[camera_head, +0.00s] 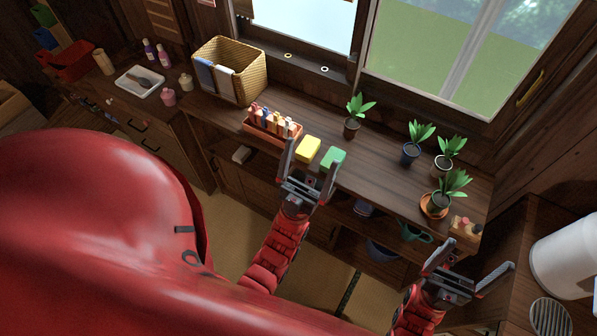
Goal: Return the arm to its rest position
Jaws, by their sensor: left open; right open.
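My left gripper (311,168) is open and empty. It is at the front edge of the wooden counter, in front of a yellow sponge (307,149) and a green sponge (333,158) that lie side by side. I cannot tell whether its fingertips touch anything. My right gripper (476,258) is open and empty at the lower right, in front of the counter's right end. Both red arms reach up from the bottom of the view, and my red body fills the lower left.
The counter (300,110) holds a wicker basket (243,72), an orange rack (272,129) of bottles, several potted plants (410,150) and a small wooden block (465,228) at the right end. A large white container (565,258) stands far right. Bare counter lies behind the sponges.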

